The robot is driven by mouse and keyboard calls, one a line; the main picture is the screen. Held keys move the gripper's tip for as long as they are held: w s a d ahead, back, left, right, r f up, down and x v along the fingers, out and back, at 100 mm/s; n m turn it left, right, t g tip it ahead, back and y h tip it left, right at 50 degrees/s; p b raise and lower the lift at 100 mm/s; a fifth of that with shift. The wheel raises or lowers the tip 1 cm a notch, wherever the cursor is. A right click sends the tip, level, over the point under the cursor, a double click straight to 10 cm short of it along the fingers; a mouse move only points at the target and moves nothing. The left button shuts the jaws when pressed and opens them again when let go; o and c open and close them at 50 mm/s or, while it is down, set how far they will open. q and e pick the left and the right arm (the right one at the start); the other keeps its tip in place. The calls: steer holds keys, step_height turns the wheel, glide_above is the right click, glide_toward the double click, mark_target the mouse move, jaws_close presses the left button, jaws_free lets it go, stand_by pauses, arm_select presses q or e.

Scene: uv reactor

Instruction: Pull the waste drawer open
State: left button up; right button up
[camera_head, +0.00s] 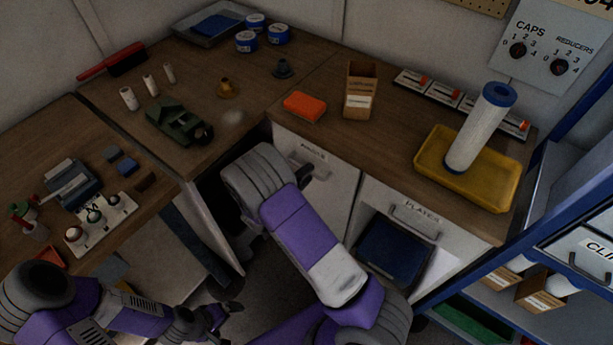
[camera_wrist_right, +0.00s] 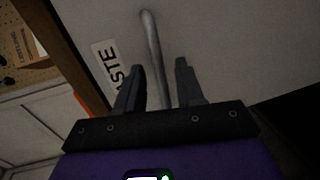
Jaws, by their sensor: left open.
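The waste drawer's white front (camera_head: 340,188) is below the wooden counter, left of the drawer labelled PLATES, and looks flush with the cabinet. In the right wrist view, the label (camera_wrist_right: 105,62) partly reads "STE", beside a grey bar handle (camera_wrist_right: 152,45). My right gripper (camera_wrist_right: 160,72) is open, its fingers either side of the handle with gaps visible. In the head view, my right arm partly hides the drawer front, and my right gripper (camera_head: 312,172) is at the handle. My left gripper (camera_head: 228,312) is open and empty, low at the left, away from the drawer.
The PLATES drawer front (camera_head: 405,212) is to the right, with a blue bin (camera_head: 390,252) below it. An orange sponge (camera_head: 305,106), a cardboard box (camera_head: 360,95) and a yellow tray (camera_head: 428,170) sit on the counter. A blue-framed shelf (camera_head: 470,262) stands at the right.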

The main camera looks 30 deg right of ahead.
arm_select(q)
steer(key=shift+f, duration=0.1)
arm_select(e)
steer(key=shift+w+d, duration=0.1)
steer(key=shift+d, duration=0.15)
jaws_close()
steer(key=shift+a, duration=0.1)
